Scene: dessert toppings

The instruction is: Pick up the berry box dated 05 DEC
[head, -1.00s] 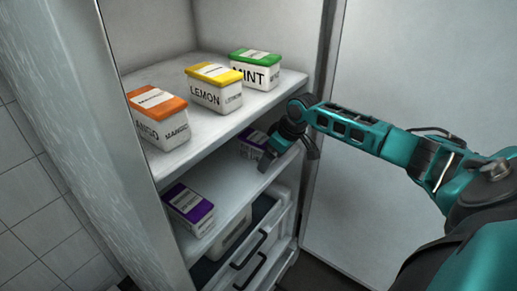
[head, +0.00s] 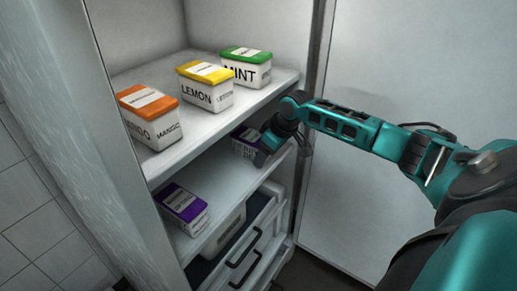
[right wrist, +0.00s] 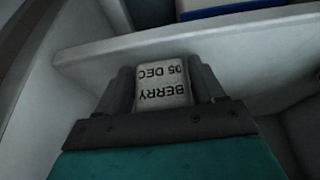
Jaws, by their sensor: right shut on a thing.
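The berry box marked BERRY 05 DEC (right wrist: 162,86) sits between the two fingers of my right gripper (right wrist: 164,84), its text upside down in the right wrist view. The gripper is shut on it. In the head view, my right gripper (head: 268,152) is at the lower shelf, and the purple-lidded box (head: 243,141) is partly hidden behind it. Another purple-lidded box (head: 183,208) stands nearer on the same shelf; its date is too small to read. My left gripper is not in view.
The upper shelf (head: 205,119) holds an orange-lidded mango box (head: 148,117), a yellow-lidded lemon box (head: 206,86) and a green-lidded mint box (head: 246,67). Drawers with dark handles (head: 243,250) are below. The open fridge door (head: 410,70) is at the right.

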